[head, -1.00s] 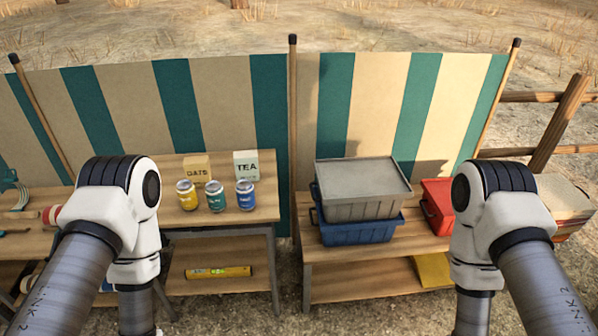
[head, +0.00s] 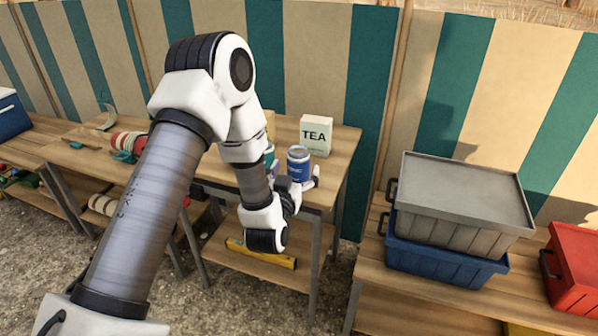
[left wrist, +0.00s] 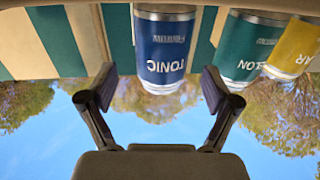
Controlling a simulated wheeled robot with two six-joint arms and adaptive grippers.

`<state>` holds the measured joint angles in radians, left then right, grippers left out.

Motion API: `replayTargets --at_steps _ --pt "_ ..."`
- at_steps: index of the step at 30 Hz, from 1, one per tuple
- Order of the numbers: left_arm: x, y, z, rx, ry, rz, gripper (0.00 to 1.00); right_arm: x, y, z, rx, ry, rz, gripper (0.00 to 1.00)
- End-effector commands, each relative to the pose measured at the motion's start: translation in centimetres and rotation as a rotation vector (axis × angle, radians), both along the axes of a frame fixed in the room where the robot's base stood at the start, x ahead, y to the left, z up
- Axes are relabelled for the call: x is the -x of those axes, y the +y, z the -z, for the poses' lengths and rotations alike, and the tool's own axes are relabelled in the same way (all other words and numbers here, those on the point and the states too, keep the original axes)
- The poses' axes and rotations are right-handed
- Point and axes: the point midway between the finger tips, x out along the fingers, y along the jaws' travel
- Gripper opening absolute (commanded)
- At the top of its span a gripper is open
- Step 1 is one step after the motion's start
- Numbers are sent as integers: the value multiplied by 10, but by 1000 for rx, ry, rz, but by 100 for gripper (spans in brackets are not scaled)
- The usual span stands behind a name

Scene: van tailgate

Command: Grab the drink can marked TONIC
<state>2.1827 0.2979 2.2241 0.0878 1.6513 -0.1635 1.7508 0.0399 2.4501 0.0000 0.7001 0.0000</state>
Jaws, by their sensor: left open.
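The blue TONIC can (head: 298,163) with a silver lid stands upright near the front right of the wooden table. In the left wrist view the picture is upside down, and the TONIC can (left wrist: 165,52) shows its label. My left gripper (head: 295,180) is open at the can's near side. In the wrist view its fingers (left wrist: 158,88) spread to either side of the can, with a gap on each side. I cannot tell how far the can lies between them. My right gripper is out of view.
A teal can (left wrist: 246,50) and a yellow can (left wrist: 296,48) stand beside it in the wrist view. A TEA box (head: 316,134) stands behind.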

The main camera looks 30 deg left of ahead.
Motion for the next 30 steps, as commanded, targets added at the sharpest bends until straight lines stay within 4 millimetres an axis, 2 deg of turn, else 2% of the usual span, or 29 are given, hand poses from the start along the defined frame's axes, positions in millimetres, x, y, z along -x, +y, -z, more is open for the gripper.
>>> replayTargets --at_steps 3,6,12,13,17,18,30 --pt "-20 10 3 1 -3 -1 89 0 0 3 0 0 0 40" --pt "-32 14 3 1 -1 0 89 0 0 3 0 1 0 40" --pt "-35 14 3 1 3 1 89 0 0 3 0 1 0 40" --pt "-35 14 3 1 3 1 85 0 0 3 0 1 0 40" --pt "-34 14 3 1 3 1 39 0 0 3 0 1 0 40" --pt "-34 14 3 1 3 1 34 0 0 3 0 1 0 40" --pt "-35 14 2 1 4 2 34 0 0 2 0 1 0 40"
